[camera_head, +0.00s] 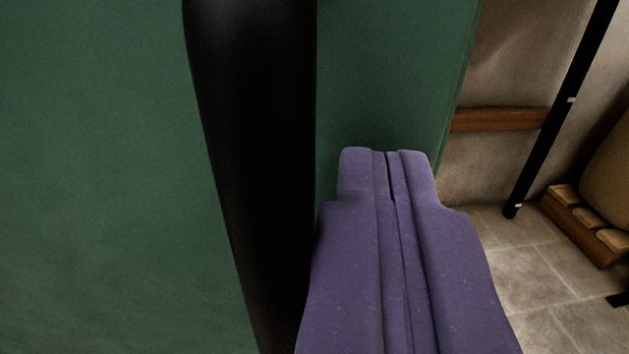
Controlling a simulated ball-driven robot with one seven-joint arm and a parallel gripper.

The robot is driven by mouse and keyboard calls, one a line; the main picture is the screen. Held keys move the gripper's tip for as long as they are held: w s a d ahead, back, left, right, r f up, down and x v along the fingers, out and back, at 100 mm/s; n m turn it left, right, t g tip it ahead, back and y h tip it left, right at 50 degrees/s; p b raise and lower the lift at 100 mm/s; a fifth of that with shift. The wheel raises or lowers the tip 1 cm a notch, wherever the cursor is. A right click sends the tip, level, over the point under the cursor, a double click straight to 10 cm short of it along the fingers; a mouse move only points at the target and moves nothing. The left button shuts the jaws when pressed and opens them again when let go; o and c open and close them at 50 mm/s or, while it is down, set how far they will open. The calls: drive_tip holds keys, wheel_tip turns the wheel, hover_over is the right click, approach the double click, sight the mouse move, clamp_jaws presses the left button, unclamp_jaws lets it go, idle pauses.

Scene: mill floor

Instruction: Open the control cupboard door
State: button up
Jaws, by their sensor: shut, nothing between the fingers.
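The control cupboard shows as two green surfaces, a wide one (100,180) on the left and a narrower one (390,75) on the right. A tall dark gap (255,150) runs between them, wider at the top than at the bottom. The door seems to stand ajar, but I cannot tell which surface is the door. No handle or hinge shows. My purple gripper (387,153) is shut and empty. Its tips overlap the lower part of the right green surface, just right of the gap. I cannot tell whether they touch it.
Right of the cupboard are a stone wall (505,60) with a wooden rail (497,119) and a leaning black post (555,115). A wooden pallet (580,228) bears a tan rounded thing (612,175) at the right edge. Tiled floor (540,285) lies clear at lower right.

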drive_tip(key=shift+s+a+p, duration=0.3)
drive_tip(key=shift+s+a, duration=0.1)
drive_tip(key=shift+s, duration=0.3)
drive_tip(key=shift+s+a+p, duration=0.3)
drive_tip(key=shift+s+a, duration=0.05)
drive_tip(key=shift+s, duration=0.3)
drive_tip(key=shift+o, duration=0.5)
drive_tip(key=shift+s+a+p, duration=0.15)
drive_tip(key=shift+s+p, duration=0.1)
drive_tip(key=shift+s, duration=0.45)
drive_tip(key=shift+s+a+p, duration=0.1)
drive_tip(key=shift+s+p, duration=0.15)
drive_tip(key=shift+s, duration=0.4)
